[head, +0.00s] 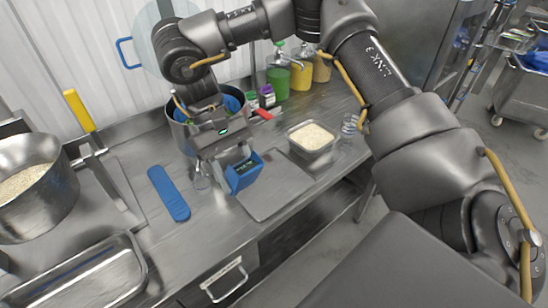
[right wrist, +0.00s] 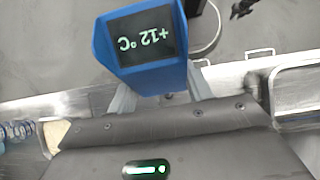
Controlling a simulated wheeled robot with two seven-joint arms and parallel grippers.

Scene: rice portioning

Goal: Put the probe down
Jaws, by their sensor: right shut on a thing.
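The probe is a blue device (head: 244,172) with a dark display. In the right wrist view the probe (right wrist: 142,50) fills the upper middle, and its screen shows +12 °C upside down. My right gripper (head: 233,161) is shut on it and holds it over the steel counter, by the left edge of a flat grey plate (head: 272,190). The fingers partly hide behind the probe, and I cannot tell whether it touches the surface below. A long flat blue rest (head: 168,193) lies on the counter to the left of the gripper. My left gripper is not in view.
A large steel pot with rice (head: 52,198) and an empty steel tray (head: 128,262) are at left. Several bottles (head: 278,83) stand behind.

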